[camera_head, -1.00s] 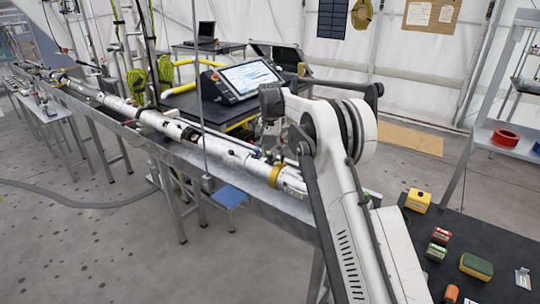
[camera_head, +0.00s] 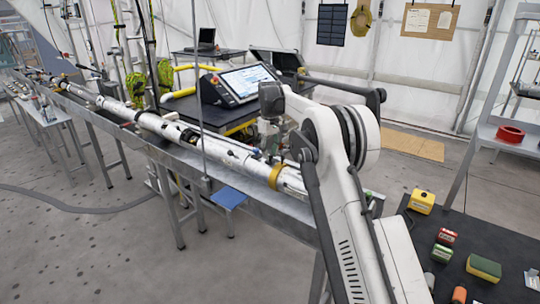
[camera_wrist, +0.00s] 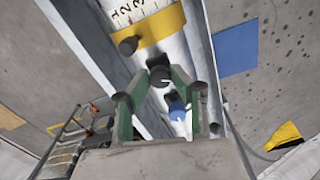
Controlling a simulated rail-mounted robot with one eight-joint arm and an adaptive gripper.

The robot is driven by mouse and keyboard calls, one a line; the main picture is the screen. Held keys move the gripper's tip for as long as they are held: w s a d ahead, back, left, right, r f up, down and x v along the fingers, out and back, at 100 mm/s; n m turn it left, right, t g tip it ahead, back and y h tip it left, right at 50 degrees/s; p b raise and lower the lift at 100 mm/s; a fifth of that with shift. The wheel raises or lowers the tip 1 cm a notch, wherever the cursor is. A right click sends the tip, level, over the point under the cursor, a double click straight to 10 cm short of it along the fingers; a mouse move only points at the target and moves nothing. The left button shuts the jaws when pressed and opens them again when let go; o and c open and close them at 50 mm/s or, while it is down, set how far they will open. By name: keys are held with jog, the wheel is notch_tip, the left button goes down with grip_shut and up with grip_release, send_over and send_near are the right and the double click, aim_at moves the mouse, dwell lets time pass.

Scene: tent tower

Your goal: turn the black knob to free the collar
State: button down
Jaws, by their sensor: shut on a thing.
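A long white tube (camera_head: 233,157) lies along a metal beam. A yellow collar (camera_head: 275,177) sits around it near my arm; it also shows at the top of the wrist view (camera_wrist: 162,25). A dark round knob (camera_wrist: 128,46) sticks out at the collar's lower left edge, apart from my fingers.
A screen console (camera_head: 247,81) stands behind the tube. A thin upright pole (camera_head: 199,95) rises close to the beam on the left. A dark bench (camera_head: 510,252) at the lower right holds several small boxes. A blue step (camera_head: 229,198) is under the beam.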

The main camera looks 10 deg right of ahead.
aim_at(270, 154)
jog(key=n, duration=0.4)
jog(key=shift+n+b, duration=0.3)
jog(key=shift+b, duration=0.05)
dwell(0.4)
jog(key=c, duration=1.5)
grip_release()
jog(key=shift+r, duration=0.1)
notch_tip(270, 154, up, 12)
jog(key=shift+f, duration=0.1)
